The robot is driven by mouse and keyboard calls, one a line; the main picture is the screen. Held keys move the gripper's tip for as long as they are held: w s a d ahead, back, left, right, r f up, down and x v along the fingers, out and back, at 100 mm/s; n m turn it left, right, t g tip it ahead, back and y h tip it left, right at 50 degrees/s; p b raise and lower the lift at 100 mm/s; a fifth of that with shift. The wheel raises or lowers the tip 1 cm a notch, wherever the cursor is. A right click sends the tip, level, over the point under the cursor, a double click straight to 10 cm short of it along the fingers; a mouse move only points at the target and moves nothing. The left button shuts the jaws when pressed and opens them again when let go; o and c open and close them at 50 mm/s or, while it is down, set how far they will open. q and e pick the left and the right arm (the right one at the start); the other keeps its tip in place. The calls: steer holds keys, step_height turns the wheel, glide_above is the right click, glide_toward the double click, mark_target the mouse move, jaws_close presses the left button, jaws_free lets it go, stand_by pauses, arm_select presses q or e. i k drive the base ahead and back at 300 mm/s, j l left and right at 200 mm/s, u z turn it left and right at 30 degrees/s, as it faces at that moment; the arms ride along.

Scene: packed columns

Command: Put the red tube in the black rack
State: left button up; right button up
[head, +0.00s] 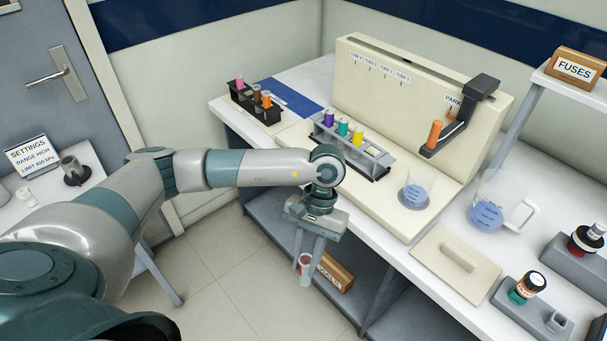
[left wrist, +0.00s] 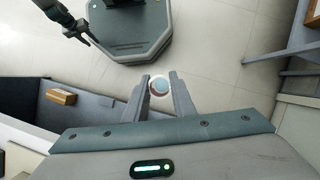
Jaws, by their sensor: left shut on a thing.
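My left gripper (head: 303,266) points down in front of the bench and is shut on the red tube (head: 306,266), held in the air above the floor. In the left wrist view the tube (left wrist: 159,86) shows end-on between the fingers as a pale round rim. The black rack (head: 262,115) stands at the far left end of the bench, holding a pink, a brown and an orange tube; free places in it are hard to make out. A dark arm part, apparently my right gripper (left wrist: 76,30), shows at the top left of the wrist view; its jaws are unclear.
A grey rack (head: 378,172) holds purple, teal and yellow tubes. Behind it a cream machine (head: 400,95) has an orange tube (head: 434,134) in its black holder. A beaker (head: 417,188) and a jug (head: 490,205) stand rightward. A brown box (head: 336,272) is below the bench top.

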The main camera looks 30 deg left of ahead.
mark_target(250, 105)
steer(key=i+j+u, duration=0.1)
steer(key=i+j, duration=0.2)
steer(key=j, duration=0.25)
steer(key=i+j+u, duration=0.15)
steer(key=i+j, duration=0.15)
steer(key=j, duration=0.3)
steer(key=i+j+u, duration=0.1)
steer(key=i+j, duration=0.2)
steer(key=j, duration=0.2)
steer(key=i+j+u, duration=0.1)
steer(key=i+j, duration=0.25)
steer(key=j, duration=0.15)
